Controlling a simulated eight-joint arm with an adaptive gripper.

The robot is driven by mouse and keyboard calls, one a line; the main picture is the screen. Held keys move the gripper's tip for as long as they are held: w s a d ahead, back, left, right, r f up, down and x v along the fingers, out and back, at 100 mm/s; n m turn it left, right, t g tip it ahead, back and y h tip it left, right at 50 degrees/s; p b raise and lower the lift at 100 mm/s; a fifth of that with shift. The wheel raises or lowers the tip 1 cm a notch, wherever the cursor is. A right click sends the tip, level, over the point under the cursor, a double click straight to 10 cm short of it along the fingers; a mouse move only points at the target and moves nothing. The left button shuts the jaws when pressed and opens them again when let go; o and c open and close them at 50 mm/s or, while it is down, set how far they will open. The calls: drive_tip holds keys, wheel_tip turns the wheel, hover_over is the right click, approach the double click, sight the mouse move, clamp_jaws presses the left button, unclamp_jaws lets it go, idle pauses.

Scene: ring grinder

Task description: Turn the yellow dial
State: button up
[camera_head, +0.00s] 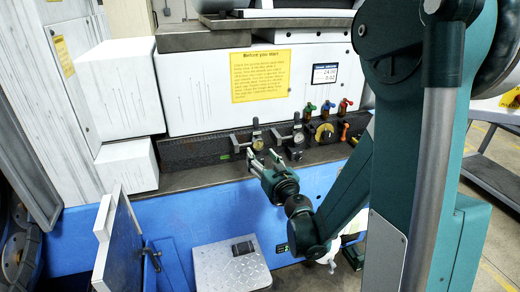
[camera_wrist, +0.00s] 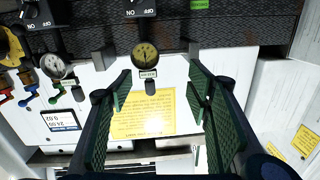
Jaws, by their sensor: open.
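The yellow dial (camera_head: 325,132) is a round yellow disc with a dark centre knob. It sits on the machine's front panel, among small coloured levers, in the head view. In the wrist view, which looks inverted, a yellow round part (camera_wrist: 10,47) that appears to be this dial is cut by the left edge. My gripper (camera_head: 263,157) is in front of the panel, left of and below the dial, and apart from it. In the wrist view my gripper (camera_wrist: 160,84) has its two green-padded fingers spread wide with nothing between them.
A yellow notice (camera_head: 261,75) is above. White blocks (camera_head: 127,167) stand at left. The space before the blue front (camera_head: 205,215) is partly clear.

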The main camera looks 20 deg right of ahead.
sight(259, 146)
drive_tip(key=shift+w+d+f+m+h, duration=0.15)
drive_tip(key=shift+d+f+m+h, duration=0.1)
drive_tip(key=shift+d+f, duration=0.3)
drive_tip(key=shift+w+d+f+m+h, duration=0.15)
drive_tip(key=shift+d+f+h, duration=0.1)
drive_tip(key=shift+d+f, duration=0.25)
drive_tip(key=shift+w+r, duration=0.1)
drive_tip(key=shift+w, duration=0.05)
drive_tip(key=shift+w+b, duration=0.65)
drive_tip(key=shift+w, duration=3.1)
drive_tip(key=shift+c, duration=0.5)
drive_tip(key=c, duration=0.8)
